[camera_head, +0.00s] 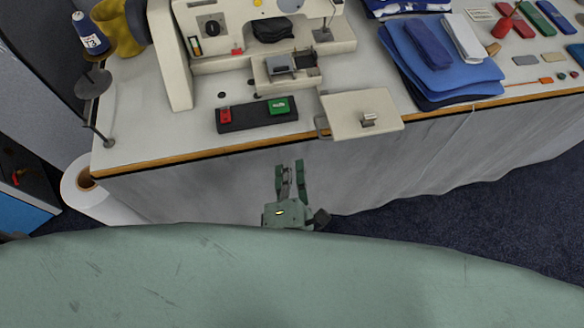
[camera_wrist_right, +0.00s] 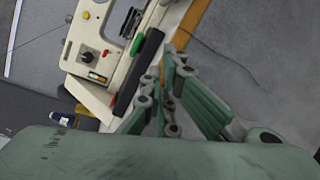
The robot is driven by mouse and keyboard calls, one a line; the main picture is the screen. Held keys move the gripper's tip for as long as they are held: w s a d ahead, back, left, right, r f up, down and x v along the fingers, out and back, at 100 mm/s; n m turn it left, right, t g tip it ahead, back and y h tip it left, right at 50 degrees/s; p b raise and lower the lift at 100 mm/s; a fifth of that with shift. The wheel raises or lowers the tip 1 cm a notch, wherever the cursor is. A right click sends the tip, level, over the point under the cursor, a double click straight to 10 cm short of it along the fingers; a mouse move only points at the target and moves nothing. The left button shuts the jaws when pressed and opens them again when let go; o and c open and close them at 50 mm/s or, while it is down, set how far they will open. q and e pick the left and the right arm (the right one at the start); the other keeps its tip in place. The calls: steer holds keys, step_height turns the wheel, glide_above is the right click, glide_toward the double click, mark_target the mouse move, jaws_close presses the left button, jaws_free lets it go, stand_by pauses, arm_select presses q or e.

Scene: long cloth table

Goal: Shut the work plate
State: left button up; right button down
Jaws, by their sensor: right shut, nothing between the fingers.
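The work plate (camera_head: 345,103) is a flat cream plate with a small metal knob (camera_head: 368,119) on it. It is swung out to the right of the sewing machine arm (camera_head: 308,60), and its front edge reaches the table's front edge in the head view. Beside the uncovered end of the arm, a grey metal part (camera_head: 280,65) shows. My right gripper (camera_head: 290,168) is shut and empty, in front of the table and left of the plate, apart from it. It also shows in the right wrist view (camera_wrist_right: 172,60), where I cannot make out the plate. My left gripper is not in view.
A black bar with red and green buttons (camera_head: 257,116) lies before the machine. Folded blue cloths (camera_head: 460,75) lie right of the plate. A thin lamp-like stand (camera_head: 93,85) and blue spool (camera_head: 90,35) are at the left. The floor space before the table looks clear.

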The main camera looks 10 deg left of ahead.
steer(key=w, duration=0.2)
steer(key=w+p, duration=0.1)
steer(key=w, duration=0.2)
steer(key=w+a, duration=0.1)
steer(key=w, duration=0.1)
steer(key=shift+w+f, duration=0.3)
steer(key=shift+f, duration=0.05)
steer(key=d+p, duration=0.1)
steer(key=d+r+p, duration=0.1)
steer(key=s+d+p, duration=0.1)
steer(key=shift+d+r, duration=0.15)
steer(key=shift+d, duration=0.15)
